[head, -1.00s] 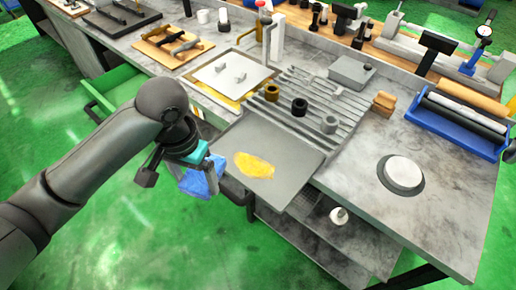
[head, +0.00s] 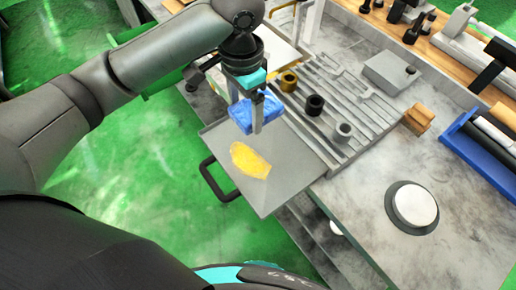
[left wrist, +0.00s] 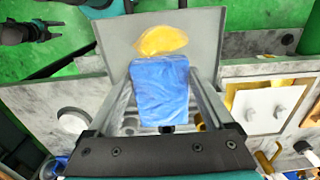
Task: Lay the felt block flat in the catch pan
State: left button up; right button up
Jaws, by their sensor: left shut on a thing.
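The blue felt block (head: 241,116) is held between the fingers of my left gripper (head: 247,116). It hangs tilted over the far left part of the grey catch pan (head: 287,165), apparently above its surface. The pan is a shallow tray sticking out from the bench front, with a yellow patch (head: 250,160) on its floor. In the left wrist view the felt block (left wrist: 160,90) fills the space between the two fingers, with the catch pan (left wrist: 205,38) beyond it and the yellow patch (left wrist: 162,40) just past its end.
A slatted grey rack with a brass ring (head: 288,81), a black ring (head: 314,105) and a grey ring (head: 342,132) stands behind the pan. A black handle (head: 210,180) projects at the pan's left. A round disc (head: 413,205) lies on the bench at right.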

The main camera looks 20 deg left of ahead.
pick_arm(q)
notch_tip(320, 180, down, 5)
jog(key=b, duration=0.2)
send_over(248, 161)
notch_tip(248, 161, down, 8)
jog(key=shift+r, duration=0.15)
jog(key=shift+f, duration=2.55)
pick_arm(e)
jog(key=shift+s+a+f, duration=0.2)
jog(key=shift+s+f, duration=0.05)
jog(key=shift+f, duration=0.45)
jog(key=shift+s+a+f, duration=0.2)
jog(key=shift+f, duration=0.5)
pick_arm(q)
jog(key=shift+f, duration=0.1)
jog(key=o, duration=1.1)
notch_tip(248, 161, up, 12)
jog(key=shift+r+p, duration=0.15)
jog(key=shift+p, duration=0.55)
pick_arm(e)
notch_tip(248, 161, up, 2)
